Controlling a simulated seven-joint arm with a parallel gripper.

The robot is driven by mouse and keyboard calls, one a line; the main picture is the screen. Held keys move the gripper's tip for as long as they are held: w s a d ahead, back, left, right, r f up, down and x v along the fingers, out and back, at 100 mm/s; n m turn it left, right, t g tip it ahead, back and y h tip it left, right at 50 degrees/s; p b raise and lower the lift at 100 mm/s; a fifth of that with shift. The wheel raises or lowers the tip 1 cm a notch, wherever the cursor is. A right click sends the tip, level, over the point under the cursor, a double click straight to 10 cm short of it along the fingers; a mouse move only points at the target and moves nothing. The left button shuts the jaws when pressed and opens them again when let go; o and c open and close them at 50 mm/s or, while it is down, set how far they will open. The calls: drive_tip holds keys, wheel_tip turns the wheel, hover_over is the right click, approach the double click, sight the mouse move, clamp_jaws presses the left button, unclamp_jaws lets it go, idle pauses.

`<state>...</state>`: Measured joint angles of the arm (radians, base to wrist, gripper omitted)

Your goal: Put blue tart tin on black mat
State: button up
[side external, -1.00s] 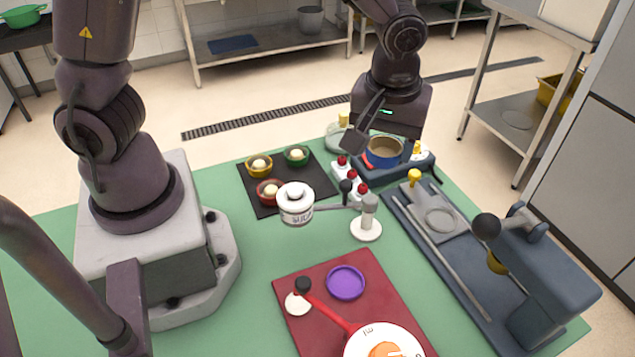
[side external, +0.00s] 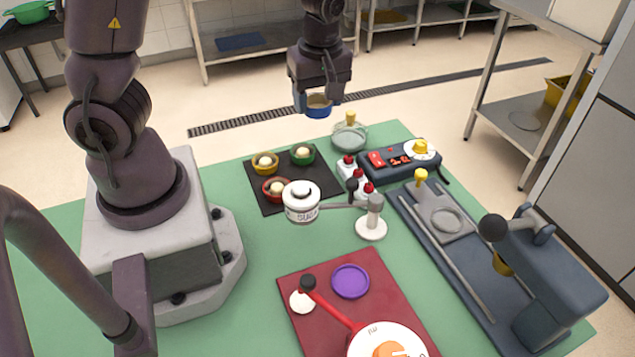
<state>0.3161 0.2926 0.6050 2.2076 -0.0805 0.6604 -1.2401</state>
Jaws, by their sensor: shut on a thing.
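My gripper (side external: 319,100) is shut on the blue tart tin (side external: 318,112), which has a tan inside. It holds the tin in the air, behind and above the black mat in the picture. The black mat (side external: 314,189) lies on the green table at the back left. On it sit a yellow tin (side external: 265,170), a green tin (side external: 303,161) and a red tin (side external: 273,192), each with a pale ball inside. The mat's front right part is bare, partly behind the sugar jar.
A red board (side external: 370,275) lies in front.

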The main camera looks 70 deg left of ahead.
wheel_tip(320, 180, down, 18)
drive_tip(key=shift+r, duration=0.2)
idle(0.4)
drive_tip(key=shift+f, duration=0.15)
drive_tip(key=o, duration=0.9)
drive_tip(key=r, duration=0.4)
drive_tip(key=d+r, duration=0.1)
drive_tip(key=r, duration=0.7)
drive_tip(key=shift+d+r, duration=0.15)
drive_tip(key=shift+d, duration=0.15)
wheel_tip(320, 180, up, 21)
drive_tip(key=m+t+h, duration=0.2)
drive_tip(key=m+t, duration=0.3)
drive_tip(key=m, duration=1.2)
hover_over(322, 116)
drive_tip(key=s+d, duration=0.7)
drive_tip(key=s, duration=0.3)
drive_tip(key=shift+s+a+r+m+t+y, duration=0.15)
drive_tip(key=shift+s+r+m+t+y, duration=0.15)
drive_tip(key=shift+m, duration=0.2)
